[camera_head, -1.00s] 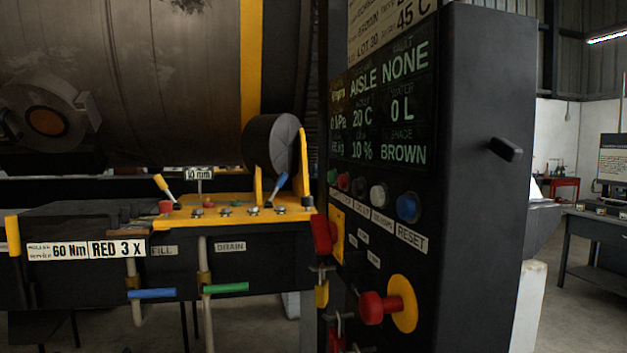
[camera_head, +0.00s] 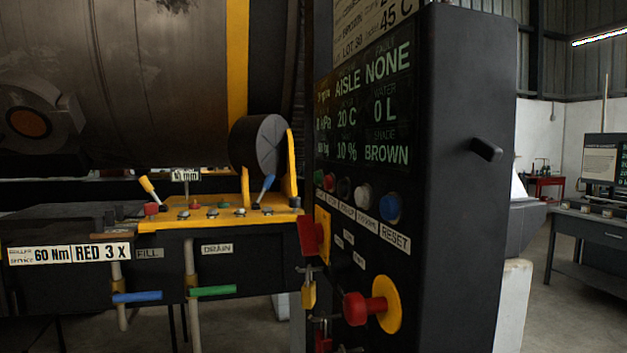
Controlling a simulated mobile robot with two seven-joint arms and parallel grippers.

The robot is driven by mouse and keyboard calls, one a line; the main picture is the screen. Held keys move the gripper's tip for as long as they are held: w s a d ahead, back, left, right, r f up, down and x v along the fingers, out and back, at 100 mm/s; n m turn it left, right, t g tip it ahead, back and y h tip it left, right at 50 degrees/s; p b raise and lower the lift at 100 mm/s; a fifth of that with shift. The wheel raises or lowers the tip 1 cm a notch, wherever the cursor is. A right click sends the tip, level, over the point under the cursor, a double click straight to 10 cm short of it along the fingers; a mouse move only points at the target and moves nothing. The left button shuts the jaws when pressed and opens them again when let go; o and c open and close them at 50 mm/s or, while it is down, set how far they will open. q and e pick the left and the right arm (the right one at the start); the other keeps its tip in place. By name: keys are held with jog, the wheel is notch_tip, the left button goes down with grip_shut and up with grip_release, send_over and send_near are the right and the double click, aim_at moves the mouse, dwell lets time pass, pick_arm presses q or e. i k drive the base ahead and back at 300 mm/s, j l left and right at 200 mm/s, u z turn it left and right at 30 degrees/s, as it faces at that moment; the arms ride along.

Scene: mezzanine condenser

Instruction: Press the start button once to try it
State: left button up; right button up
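The black control panel (camera_head: 460,200) stands right of centre, its face turned obliquely to me. Its button row holds a green button (camera_head: 319,179), a red button (camera_head: 329,183), a black one (camera_head: 344,189), a white one (camera_head: 363,195) and a blue one (camera_head: 390,207). The blue one is above the RESET label; the labels under the green and red buttons are too small and slanted to read. The display (camera_head: 365,110) reads AISLE, fault NONE, 20 C, 0 L, 10 % and BROWN. Neither gripper is in view.
A red mushroom knob (camera_head: 357,309) on a yellow disc sticks out low on the panel. A dark handle (camera_head: 487,149) juts from its side. Left are a yellow lever plate (camera_head: 215,215), blue and green pipe handles and a large drum (camera_head: 110,80). Open floor lies right, before a desk (camera_head: 590,235).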

aim_at(316, 178)
jog(key=i+j+z, duration=0.15)
jog(key=j, duration=0.3)
jog(key=i+j+z, duration=0.15)
jog(key=j, duration=0.35)
jog(key=i+j+z, duration=0.15)
jog(key=j, duration=0.35)
jog(key=i+j+z, duration=0.15)
jog(key=j, duration=0.4)
jog(key=j+z, duration=0.15)
jog(key=j, duration=0.35)
jog(key=i, duration=0.05)
